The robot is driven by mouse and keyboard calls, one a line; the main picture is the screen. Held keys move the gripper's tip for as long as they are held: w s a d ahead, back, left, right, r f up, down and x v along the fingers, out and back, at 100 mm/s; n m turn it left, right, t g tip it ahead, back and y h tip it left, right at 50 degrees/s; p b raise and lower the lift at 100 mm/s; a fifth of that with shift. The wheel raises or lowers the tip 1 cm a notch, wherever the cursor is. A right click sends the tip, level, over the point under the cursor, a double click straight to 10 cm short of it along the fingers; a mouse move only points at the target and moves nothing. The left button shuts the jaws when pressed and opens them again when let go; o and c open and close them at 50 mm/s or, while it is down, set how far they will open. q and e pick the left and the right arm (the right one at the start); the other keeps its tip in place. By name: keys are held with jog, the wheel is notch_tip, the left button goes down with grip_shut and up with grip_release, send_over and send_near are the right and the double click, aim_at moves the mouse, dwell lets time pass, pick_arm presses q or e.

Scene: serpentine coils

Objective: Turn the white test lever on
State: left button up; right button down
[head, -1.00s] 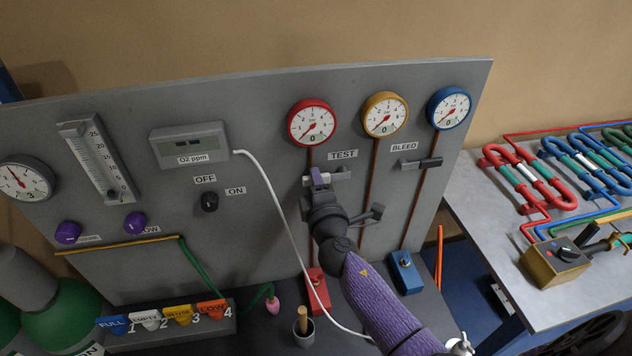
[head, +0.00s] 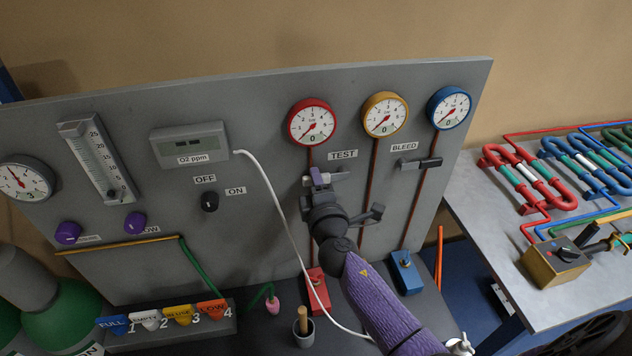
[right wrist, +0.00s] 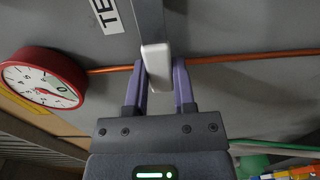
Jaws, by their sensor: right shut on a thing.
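The white test lever (right wrist: 155,60) comes down from the top of the right wrist view, and its pale end lies between my gripper's two purple fingers. In the head view the lever (head: 341,176) shows under the TEST label, partly hidden by the gripper. My right gripper (head: 319,178) is at the lever's left end, and its fingers (right wrist: 161,85) are shut on the lever in the right wrist view. My left gripper is not in view.
A red-rimmed gauge (head: 311,122) is above the lever. A dark bleed lever (head: 420,163) is to the right. A white hose (head: 283,215) hangs left of my right arm. A bench with coloured coils (head: 525,175) stands at the right.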

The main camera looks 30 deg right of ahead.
aim_at(341, 190)
jog(key=shift+f, duration=0.15)
dwell(0.3)
jog(key=shift+s+d+f+n+b, duration=0.4)
jog(key=shift+d+f+n, duration=0.6)
jog(key=shift+n, duration=1.95)
jog(key=shift+s+d+f+n+b, duration=0.1)
jog(key=shift+d+f+n+b, duration=0.7)
jog(key=shift+n, duration=2.2)
jog(key=shift+s+d+f+n+b, duration=0.3)
jog(key=shift+d+f+n, duration=0.8)
jog(key=shift+n, duration=1.85)
jog(key=shift+c, duration=2.2)
grip_release()
